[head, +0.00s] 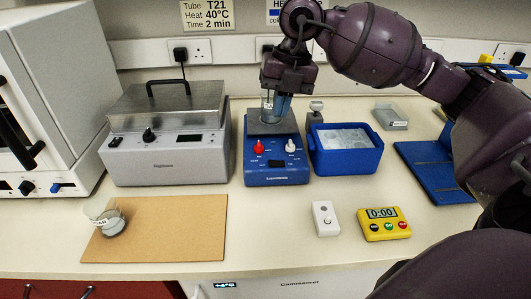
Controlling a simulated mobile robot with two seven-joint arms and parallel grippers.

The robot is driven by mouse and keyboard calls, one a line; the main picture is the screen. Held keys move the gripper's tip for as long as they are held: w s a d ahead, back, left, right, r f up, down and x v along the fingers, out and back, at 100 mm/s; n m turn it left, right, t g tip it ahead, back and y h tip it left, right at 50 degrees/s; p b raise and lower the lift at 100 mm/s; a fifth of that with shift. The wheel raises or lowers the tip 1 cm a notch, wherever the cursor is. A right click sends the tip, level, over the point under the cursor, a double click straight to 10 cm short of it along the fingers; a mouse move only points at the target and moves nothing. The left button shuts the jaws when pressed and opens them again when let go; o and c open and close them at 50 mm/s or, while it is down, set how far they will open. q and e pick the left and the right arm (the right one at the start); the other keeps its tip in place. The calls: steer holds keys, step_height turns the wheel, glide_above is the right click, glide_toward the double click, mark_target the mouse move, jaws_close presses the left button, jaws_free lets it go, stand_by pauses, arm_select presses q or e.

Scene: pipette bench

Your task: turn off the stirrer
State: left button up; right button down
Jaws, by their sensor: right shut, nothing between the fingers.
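The stirrer (276,178) is a blue box in the middle of the bench. Its front has a red knob (258,147), a white knob (291,146) and a small dark display between and below them. A clear glass vessel (270,112) stands on its top plate, partly hidden by my gripper. My right gripper (288,82) is shut and empty. It hangs over the back of the stirrer, in front of or above the vessel's upper part. I cannot tell whether it touches the glass. My left gripper is not in view.
A grey lidded bath (165,158) stands left of the stirrer, a blue ice tub (345,160) close on its right. Bench before the stirrer is clear.

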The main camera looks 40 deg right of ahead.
mark_target(272, 163)
steer(key=shift+w+d+r+h, duration=0.25)
steer(key=shift+d+r+h, duration=0.2)
steer(key=shift+d, duration=0.2)
steer(key=shift+f, duration=0.1)
steer(key=f, duration=0.4)
steer(key=a+f+b, duration=0.1)
steer(key=f, duration=0.3)
steer(key=f+b, duration=0.1)
steer(key=f, duration=0.3)
steer(key=shift+w+a+f, duration=0.2)
steer(key=shift+w+f, duration=0.2)
steer(key=shift+f, duration=0.55)
steer(key=shift+a+f, duration=0.15)
steer(key=shift+f, duration=0.25)
